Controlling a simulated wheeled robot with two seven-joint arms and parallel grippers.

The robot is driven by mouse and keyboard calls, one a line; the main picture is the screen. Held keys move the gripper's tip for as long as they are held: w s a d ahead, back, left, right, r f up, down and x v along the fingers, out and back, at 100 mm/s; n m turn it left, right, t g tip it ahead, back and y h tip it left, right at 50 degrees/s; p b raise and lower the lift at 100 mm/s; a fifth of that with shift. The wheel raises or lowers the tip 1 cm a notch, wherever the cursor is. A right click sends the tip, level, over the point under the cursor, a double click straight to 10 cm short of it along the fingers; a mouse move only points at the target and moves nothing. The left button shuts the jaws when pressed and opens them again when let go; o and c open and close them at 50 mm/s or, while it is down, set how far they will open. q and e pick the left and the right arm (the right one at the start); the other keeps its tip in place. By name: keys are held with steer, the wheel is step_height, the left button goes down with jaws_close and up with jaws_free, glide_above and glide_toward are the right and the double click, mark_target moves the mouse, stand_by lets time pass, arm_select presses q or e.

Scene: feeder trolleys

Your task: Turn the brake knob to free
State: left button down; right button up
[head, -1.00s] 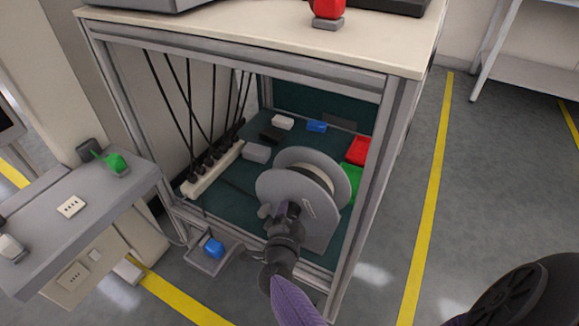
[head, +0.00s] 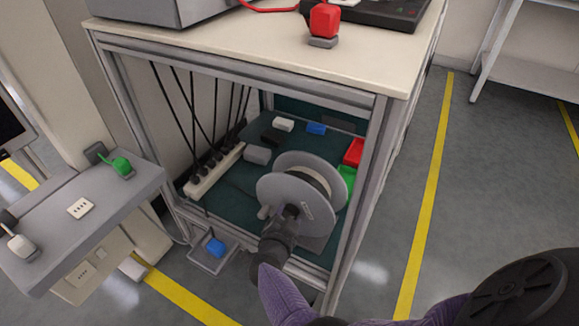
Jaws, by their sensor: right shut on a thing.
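A grey cable reel (head: 278,187) with a pale wound core stands on the green floor inside the trolley. My right gripper (head: 290,211) is at the front face of the reel, low on its near side. It is shut on a small part there, which I take to be the brake knob. The jaws and wrist hide the knob, so its setting cannot be read. A small light grey nub (head: 263,212) shows at the reel's left edge, beside the gripper. My left gripper is out of view.
The trolley's metal frame post (head: 362,190) stands right of the reel. A power strip (head: 215,171) with black cables is at left. Red (head: 354,152) and green (head: 346,178) boxes sit behind the reel. A grey side shelf (head: 60,215) is at left.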

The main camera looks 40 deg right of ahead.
steer(key=shift+w+a+r+n+g, duration=0.1)
steer(key=shift+n+g, duration=0.3)
steer(key=shift+n, duration=0.3)
steer(key=shift+n+g, duration=0.6)
steer(key=shift+n, duration=0.3)
steer(key=n+g+h+b, duration=0.1)
steer(key=n, duration=0.1)
steer(key=n+g+h+b, duration=0.1)
steer(key=n+g+b, duration=0.1)
steer(key=n, duration=0.1)
steer(key=shift+w+f, duration=0.2)
steer(key=shift+n+g+b, duration=0.3)
steer(key=shift+n+g, duration=0.2)
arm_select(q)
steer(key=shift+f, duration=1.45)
arm_select(e)
steer(key=shift+r+h, duration=0.1)
steer(key=shift+h, duration=0.2)
